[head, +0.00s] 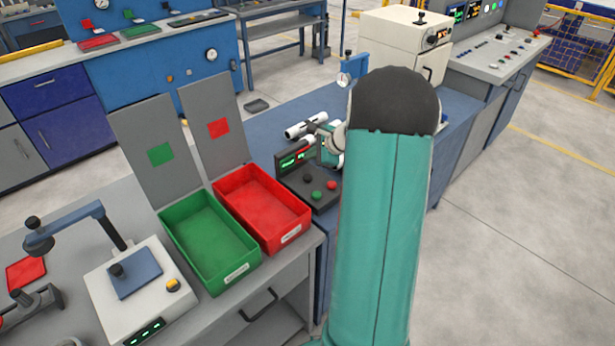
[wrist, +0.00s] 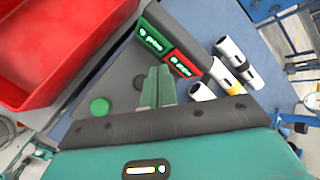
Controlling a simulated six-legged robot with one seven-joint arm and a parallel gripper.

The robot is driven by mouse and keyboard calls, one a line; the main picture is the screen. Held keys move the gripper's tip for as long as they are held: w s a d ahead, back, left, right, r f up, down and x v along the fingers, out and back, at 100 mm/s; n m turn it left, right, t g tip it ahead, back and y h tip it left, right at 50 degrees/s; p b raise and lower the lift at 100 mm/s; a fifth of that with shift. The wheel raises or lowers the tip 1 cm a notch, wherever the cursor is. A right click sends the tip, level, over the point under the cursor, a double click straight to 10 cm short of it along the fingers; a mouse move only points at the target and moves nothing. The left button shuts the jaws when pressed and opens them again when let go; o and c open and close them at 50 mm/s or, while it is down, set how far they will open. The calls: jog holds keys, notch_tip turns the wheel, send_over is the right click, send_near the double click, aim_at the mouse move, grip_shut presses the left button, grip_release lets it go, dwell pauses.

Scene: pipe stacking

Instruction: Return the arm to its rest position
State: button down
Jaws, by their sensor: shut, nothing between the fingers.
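My gripper (wrist: 158,86) shows in the wrist view with its two green fingers together and nothing between them. It is over the dark button box (wrist: 125,75), beside the box's green and red displays. In the head view my teal arm fills the right middle and hides much of the wrist. White pipes lie on the blue bench to the right of the fingers in the wrist view: one farther off (wrist: 238,62), one with a yellow band (wrist: 227,78) and one nearer (wrist: 201,92). The far pipe also shows in the head view (head: 305,125).
A red bin (head: 262,205) and a green bin (head: 210,240) stand left of the button box (head: 310,188). A white device (head: 135,290) with a blue pad is at the front left. A cream cabinet (head: 400,45) stands behind. The floor at the right is clear.

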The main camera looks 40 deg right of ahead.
dwell(0.8)
jog(key=s+a+r+n+g, duration=0.15)
jog(key=a+r+n, duration=0.25)
jog(key=a, duration=0.4)
jog(key=s+a+r+n+y, duration=0.15)
jog(key=a+r+n, duration=0.25)
jog(key=a, duration=0.4)
jog(key=s+a+r+n+g+h, duration=0.1)
jog(key=s+a+r+n, duration=0.15)
jog(key=a+r, duration=0.4)
jog(key=s+a+r+n+h, duration=0.2)
jog(key=s+a+n, duration=1.2)
jog(key=s, duration=0.4)
jog(key=shift+a+g, duration=0.25)
jog(key=shift+g, duration=0.2)
jog(key=shift+s+a+h, duration=0.1)
jog(key=shift+a+h, duration=0.1)
jog(key=shift+h, duration=0.05)
